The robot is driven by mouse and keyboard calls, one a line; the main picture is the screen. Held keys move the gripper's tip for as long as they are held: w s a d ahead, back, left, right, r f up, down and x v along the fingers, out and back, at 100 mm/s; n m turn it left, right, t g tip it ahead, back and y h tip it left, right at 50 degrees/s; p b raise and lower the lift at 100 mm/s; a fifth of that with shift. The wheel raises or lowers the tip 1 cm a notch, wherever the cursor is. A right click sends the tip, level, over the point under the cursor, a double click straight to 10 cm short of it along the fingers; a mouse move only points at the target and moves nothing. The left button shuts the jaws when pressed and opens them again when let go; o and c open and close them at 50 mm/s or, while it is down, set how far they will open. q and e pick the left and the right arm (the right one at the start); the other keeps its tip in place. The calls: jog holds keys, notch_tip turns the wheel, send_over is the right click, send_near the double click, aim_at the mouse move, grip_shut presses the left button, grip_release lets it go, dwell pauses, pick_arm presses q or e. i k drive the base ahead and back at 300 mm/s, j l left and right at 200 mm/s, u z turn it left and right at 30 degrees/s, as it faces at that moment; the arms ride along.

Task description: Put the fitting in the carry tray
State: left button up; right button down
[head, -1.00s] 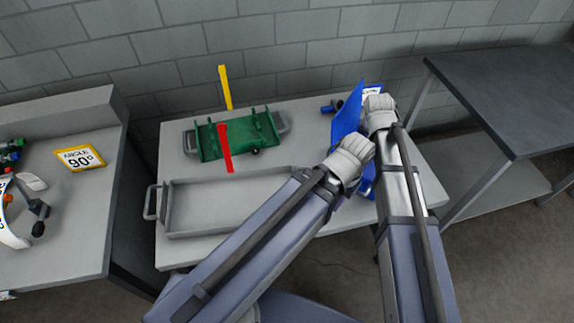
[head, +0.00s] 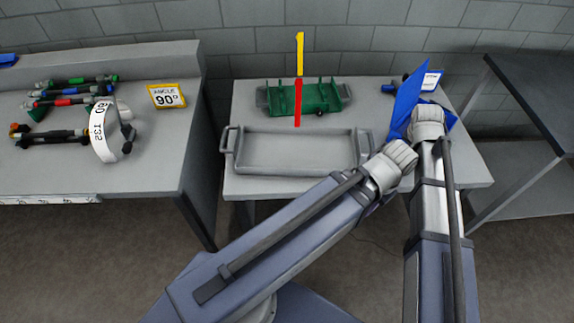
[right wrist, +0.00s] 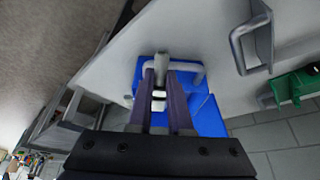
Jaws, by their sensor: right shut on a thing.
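The grey carry tray (head: 297,174) stands empty on the middle table, with a handle at each end. One of its handles (right wrist: 236,48) seems to show in the right wrist view. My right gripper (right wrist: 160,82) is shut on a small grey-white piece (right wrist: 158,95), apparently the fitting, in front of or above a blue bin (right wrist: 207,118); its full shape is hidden. In the head view my right gripper (head: 430,118) is beside the blue bin (head: 408,98), its fingers hidden. My left gripper (head: 397,162) is between the tray's right end and the bin; its fingers are hidden too.
A dark blue piece (head: 397,82) lies left of the bin. The left bench (head: 150,180) holds several tools and an angle sign (head: 167,95). A dark table (head: 530,90) stands right.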

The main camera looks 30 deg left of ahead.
aim_at(305, 155)
jog(key=u, duration=1.8)
jog(key=k+l, duration=0.15)
jog(key=l, duration=0.25)
jog(key=k+l, duration=0.15)
jog(key=l, duration=0.3)
jog(key=k+l, duration=0.1)
jog(key=l, duration=0.3)
